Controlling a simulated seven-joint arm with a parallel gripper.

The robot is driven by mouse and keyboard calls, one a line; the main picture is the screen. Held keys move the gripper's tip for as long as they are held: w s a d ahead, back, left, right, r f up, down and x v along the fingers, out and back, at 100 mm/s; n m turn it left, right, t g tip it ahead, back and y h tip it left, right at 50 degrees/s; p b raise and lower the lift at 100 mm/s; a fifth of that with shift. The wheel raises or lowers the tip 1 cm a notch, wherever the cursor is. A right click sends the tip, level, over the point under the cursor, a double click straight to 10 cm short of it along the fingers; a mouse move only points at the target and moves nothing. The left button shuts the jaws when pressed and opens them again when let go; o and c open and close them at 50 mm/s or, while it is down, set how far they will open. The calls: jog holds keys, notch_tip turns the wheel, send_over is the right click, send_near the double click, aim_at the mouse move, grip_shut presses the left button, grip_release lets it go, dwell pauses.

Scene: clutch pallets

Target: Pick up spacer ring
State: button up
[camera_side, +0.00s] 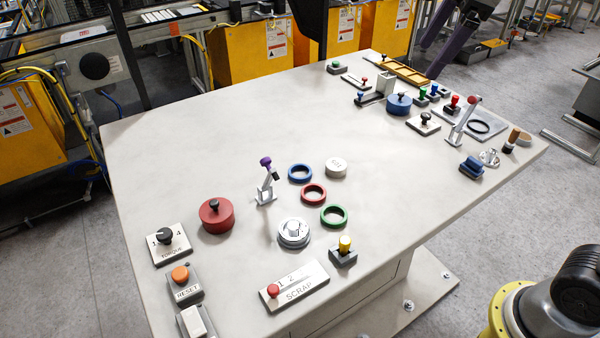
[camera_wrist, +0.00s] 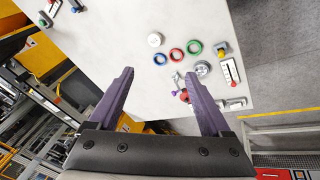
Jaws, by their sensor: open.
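The frames do not tell which is the spacer ring. In the wrist view the blue ring (camera_wrist: 155,62), red ring (camera_wrist: 171,57) and green ring (camera_wrist: 188,50) lie in a row beyond the fingertips. My gripper (camera_wrist: 158,74) is open and empty, with its purple fingers wide apart, high over the table. In the side view only its purple fingers (camera_side: 430,60) show at the top right, beyond the table's far edge.
Beside the rings stand a white disc (camera_side: 336,167), a silver dial (camera_side: 294,232), a purple-knobbed lever (camera_side: 266,185), a yellow-topped switch (camera_side: 344,248) and a red knobbed cylinder (camera_side: 216,215). The table's left middle is clear.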

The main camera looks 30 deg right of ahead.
jog(key=w+a+f+n+g, duration=0.1)
jog(key=w+a+f+n, duration=0.2)
jog(key=w, duration=0.7)
jog(key=n+g, duration=0.1)
jog(key=g, duration=0.2)
send_over(300, 175)
jog(key=d, duration=0.1)
notch_tip(300, 175, down, 25)
jog(key=shift+s, duration=0.1)
jog(key=shift+a+f, duration=0.15)
jog(key=shift+f, duration=0.95)
jog(key=shift+a+f, duration=0.2)
jog(key=shift+f, duration=0.9)
jog(key=shift+a+f, duration=0.15)
jog(key=shift+f, duration=0.95)
jog(key=shift+c, duration=0.2)
jog(key=c, duration=0.9)
